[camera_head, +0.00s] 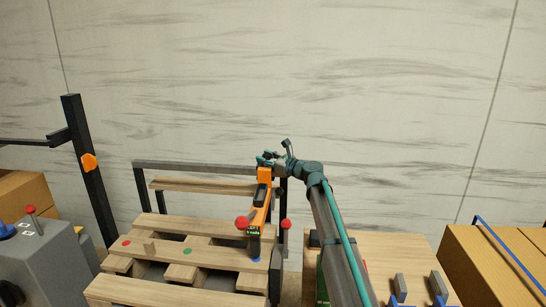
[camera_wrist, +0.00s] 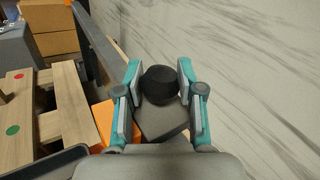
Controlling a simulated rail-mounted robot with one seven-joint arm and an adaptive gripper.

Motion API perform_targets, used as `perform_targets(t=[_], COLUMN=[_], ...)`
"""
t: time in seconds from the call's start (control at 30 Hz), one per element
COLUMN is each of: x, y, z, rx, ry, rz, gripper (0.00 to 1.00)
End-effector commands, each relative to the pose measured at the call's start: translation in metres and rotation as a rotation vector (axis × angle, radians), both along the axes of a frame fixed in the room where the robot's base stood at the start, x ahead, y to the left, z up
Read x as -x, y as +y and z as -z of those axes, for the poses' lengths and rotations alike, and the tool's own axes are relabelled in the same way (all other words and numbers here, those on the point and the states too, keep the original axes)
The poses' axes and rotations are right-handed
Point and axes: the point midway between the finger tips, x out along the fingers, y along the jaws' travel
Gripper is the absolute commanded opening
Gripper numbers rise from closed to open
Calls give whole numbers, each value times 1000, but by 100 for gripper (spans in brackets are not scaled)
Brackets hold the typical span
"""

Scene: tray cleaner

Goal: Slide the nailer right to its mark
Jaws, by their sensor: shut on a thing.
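The orange and black nailer (camera_head: 262,203) stands over the right part of the wooden pallet (camera_head: 165,229). Its orange body also shows in the wrist view (camera_wrist: 103,121). My gripper (camera_head: 275,158) is at the nailer's upper end. In the wrist view my gripper (camera_wrist: 159,76) has its two fingers on either side of a round black knob (camera_wrist: 160,85) above a grey block, shut on it. Colored dots lie on the pallet: red (camera_head: 127,243), green (camera_head: 187,251) and blue (camera_head: 257,260). The nailer's lower end is just above the blue dot in the head view; whether they line up is unclear.
A grey rail (camera_head: 195,165) runs behind the pallet. Red balls (camera_head: 242,222) flank the nailer. A grey control box (camera_head: 45,262) stands left, by a black post (camera_head: 88,165). A wooden table (camera_head: 385,250) and cardboard boxes (camera_head: 490,262) are at right.

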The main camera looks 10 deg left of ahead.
Motion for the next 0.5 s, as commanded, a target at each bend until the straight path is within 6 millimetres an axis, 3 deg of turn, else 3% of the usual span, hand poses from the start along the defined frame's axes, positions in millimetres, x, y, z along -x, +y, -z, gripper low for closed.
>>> perform_targets(t=[0.33, 0.37, 0.5], x=[1, 1, 1], y=[-3, -3, -2], z=[2, 2, 2], rx=[3, 3, 2], ry=[1, 1, 0], rz=[0, 0, -1], gripper=[0, 39, 62])
